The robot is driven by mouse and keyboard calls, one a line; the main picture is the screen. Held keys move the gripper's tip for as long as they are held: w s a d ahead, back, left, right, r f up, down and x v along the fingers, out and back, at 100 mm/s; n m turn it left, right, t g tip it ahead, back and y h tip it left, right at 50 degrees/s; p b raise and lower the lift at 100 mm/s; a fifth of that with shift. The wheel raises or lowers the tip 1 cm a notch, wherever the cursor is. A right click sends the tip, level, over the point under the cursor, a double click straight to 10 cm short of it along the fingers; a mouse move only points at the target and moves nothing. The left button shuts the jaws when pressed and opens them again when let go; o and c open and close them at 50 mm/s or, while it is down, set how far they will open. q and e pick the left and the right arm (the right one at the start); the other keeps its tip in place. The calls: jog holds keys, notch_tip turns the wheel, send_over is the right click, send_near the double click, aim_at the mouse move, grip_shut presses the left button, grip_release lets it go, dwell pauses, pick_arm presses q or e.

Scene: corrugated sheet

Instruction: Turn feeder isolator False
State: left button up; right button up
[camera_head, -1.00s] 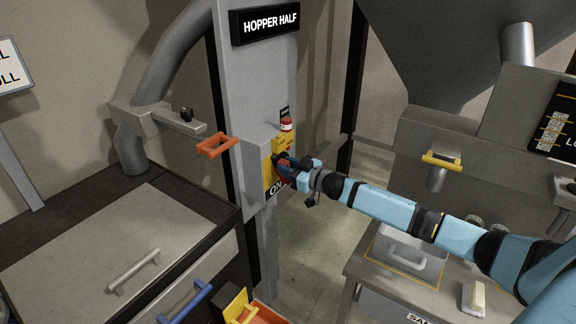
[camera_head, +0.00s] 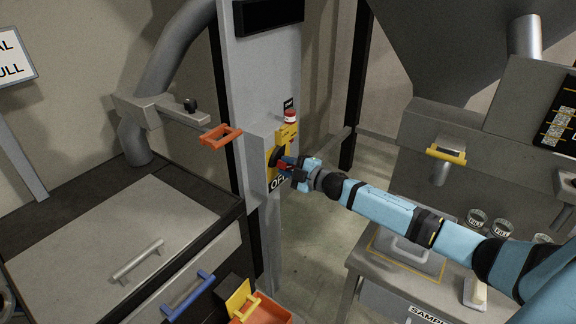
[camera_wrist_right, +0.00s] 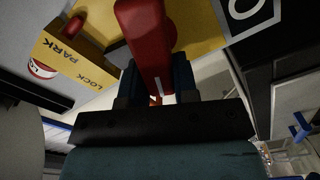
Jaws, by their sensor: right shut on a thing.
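The feeder isolator (camera_head: 271,166) is a yellow plate with a dark rotary part on the side of the grey column. The label below it reads "OF", with the rest hidden by my right gripper (camera_head: 286,164). My right gripper is at the isolator, shut on its red handle (camera_wrist_right: 148,40), which stands between the fingers in the right wrist view. A yellow block (camera_head: 286,136) sits just above the isolator; in the right wrist view it (camera_wrist_right: 75,62) carries the words "PARK" and "LOCK". My left gripper is not in view.
A blank dark sign (camera_head: 268,14) is on the column above. An orange handle (camera_head: 221,136) juts out left of the column. A cabinet (camera_head: 120,240) stands at left. A side table (camera_head: 365,258) with a lidded tray stands at right, under my right arm.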

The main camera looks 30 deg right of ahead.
jog(key=n, duration=0.1)
jog(key=n+b, duration=0.1)
jog(key=n, duration=0.1)
jog(key=shift+a+f, duration=0.1)
jog(key=shift+f, duration=0.3)
jog(key=shift+s+f+n, duration=0.1)
jog(key=shift+f+n, duration=0.05)
jog(key=shift+n, duration=0.65)
jog(key=o, duration=0.9)
